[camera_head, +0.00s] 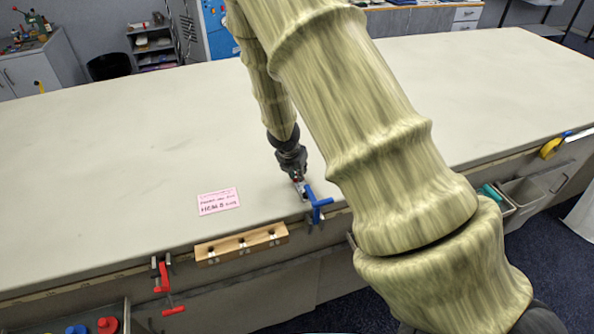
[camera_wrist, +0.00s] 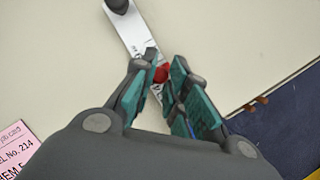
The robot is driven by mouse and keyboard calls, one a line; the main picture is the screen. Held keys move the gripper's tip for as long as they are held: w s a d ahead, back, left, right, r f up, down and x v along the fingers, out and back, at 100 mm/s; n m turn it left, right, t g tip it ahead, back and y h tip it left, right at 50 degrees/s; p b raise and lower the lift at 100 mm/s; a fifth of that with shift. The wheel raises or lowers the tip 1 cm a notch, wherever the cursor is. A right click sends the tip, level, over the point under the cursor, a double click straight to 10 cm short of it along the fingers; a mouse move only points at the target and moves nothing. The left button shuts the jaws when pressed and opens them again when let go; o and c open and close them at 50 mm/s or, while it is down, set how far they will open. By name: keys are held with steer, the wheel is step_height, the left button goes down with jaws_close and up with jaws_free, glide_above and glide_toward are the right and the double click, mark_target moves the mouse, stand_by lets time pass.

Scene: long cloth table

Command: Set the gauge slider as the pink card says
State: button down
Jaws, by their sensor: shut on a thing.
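The pink card (camera_head: 218,201) lies flat on the table, left of my gripper. Its printed lines are too small to read surely in the head view. The gauge is a narrow white marked strip (camera_wrist: 130,30), with a dark rounded end at the top of the wrist view. My gripper (camera_head: 298,179) is low at the table's front edge. In the wrist view its teal-padded fingers (camera_wrist: 164,70) are shut on the red slider (camera_wrist: 161,74). The fingers hide the scale near the slider.
A blue clamp (camera_head: 318,203) grips the table edge just right of my gripper. A wooden block (camera_head: 242,244) with several fittings is on the front edge, and a red clamp (camera_head: 163,287) is further left. The tabletop (camera_head: 120,150) behind the card is clear.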

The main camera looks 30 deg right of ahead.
steer(key=shift+s+r, duration=0.1)
steer(key=shift+r, duration=0.05)
steer(key=shift+w, duration=0.2)
steer(key=c, duration=1.4)
jaws_free()
steer(key=shift+s, duration=0.15)
steer(key=shift+v, duration=5.9)
